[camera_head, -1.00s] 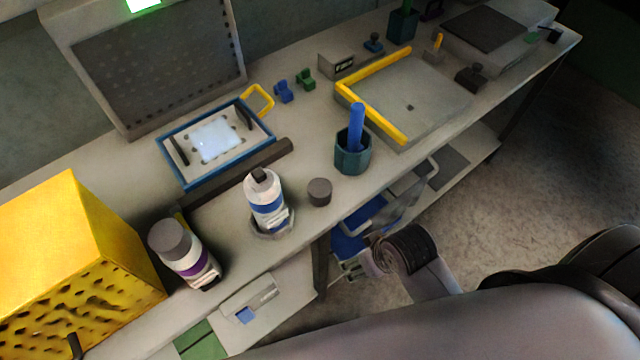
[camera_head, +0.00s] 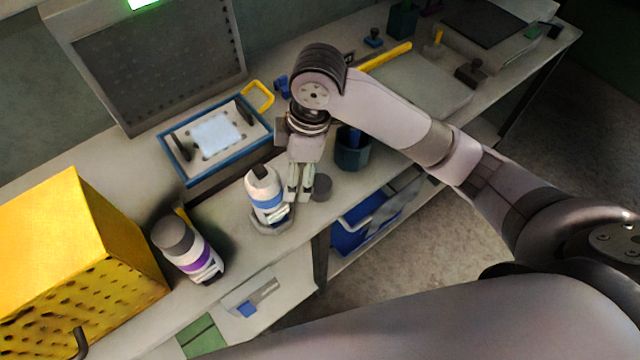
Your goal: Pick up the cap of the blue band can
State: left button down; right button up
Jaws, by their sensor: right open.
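The blue band can (camera_head: 263,187) stands upright on a round grey base at the bench's front edge, its top bare with a dark nozzle. A dark grey round cap (camera_head: 323,187) lies on the bench just right of it. My right gripper (camera_head: 298,196) points down between the can and the cap, its fingers open with nothing seen between them. The fingertips are close to the cap's left side; I cannot tell if they touch it. My left gripper is not in view.
A purple band can (camera_head: 187,248) with a grey cap on stands to the left, near a yellow perforated box (camera_head: 105,235). A teal cup (camera_head: 352,156) with a blue stick is behind the cap, partly hidden by my arm. A blue-rimmed tray (camera_head: 183,178) lies behind the can.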

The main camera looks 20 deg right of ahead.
jog(key=w+d+r+n+h, duration=0.1)
jog(key=w+d+r+h, duration=0.15)
jog(key=d+r, duration=0.3)
jog(key=p, duration=0.2)
send_over(319, 183)
jog(key=shift+g, duration=0.3)
jog(key=f, duration=1.1)
jog(key=shift+w+a+f, duration=0.15)
jog(key=shift+a+f, duration=0.15)
jog(key=shift+f, duration=0.05)
jog(key=f, duration=0.1)
jog(key=f+p, duration=0.1)
jog(key=f, duration=0.2)
jog(key=shift+s+d+f, duration=0.1)
jog(key=shift+s+d, duration=0.1)
jog(key=shift+d, duration=0.1)
jog(key=shift+f, duration=0.55)
jog(key=shift+c, duration=0.4)
jog(key=c, duration=0.8)
jog(key=shift+o, duration=0.2)
jog(key=shift+r, duration=0.1)
